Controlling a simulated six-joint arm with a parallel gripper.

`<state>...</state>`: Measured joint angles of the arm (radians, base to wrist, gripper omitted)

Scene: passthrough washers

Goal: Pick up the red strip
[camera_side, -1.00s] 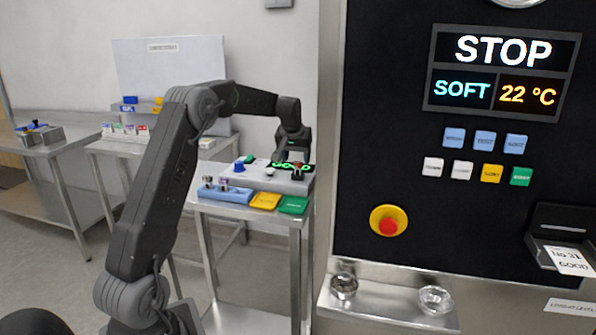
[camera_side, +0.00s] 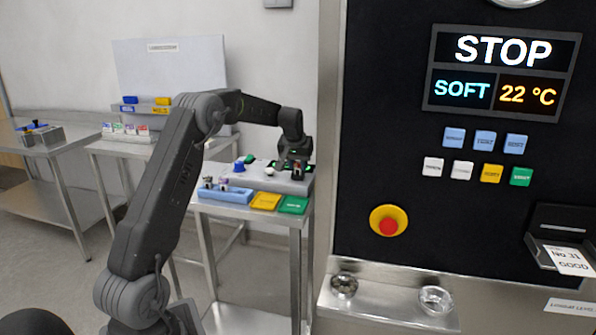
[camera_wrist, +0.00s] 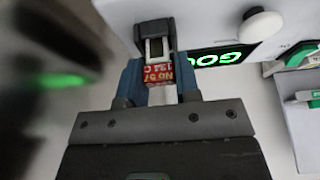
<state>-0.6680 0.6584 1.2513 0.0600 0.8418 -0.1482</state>
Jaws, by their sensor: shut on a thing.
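The red strip (camera_wrist: 158,76), with pale printed characters, shows between the two blue fingers of my gripper (camera_wrist: 158,70) in the wrist view. It sits by a dark holder with a light middle part (camera_wrist: 153,45), at the front of a pale grey device. My gripper is shut on the strip. In the side view my gripper (camera_side: 296,164) points down at the right end of the grey device (camera_side: 290,187). The strip is too small to make out clearly there, and I cannot tell whether it is clear of the holder.
A green-lit display (camera_wrist: 222,59) and a white knob (camera_wrist: 260,25) are close by on the device. A blue rack (camera_side: 226,195), a yellow tray (camera_side: 265,201) and a green tray (camera_side: 294,205) lie along the table front. A tall black panel (camera_side: 385,150) stands to the right.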

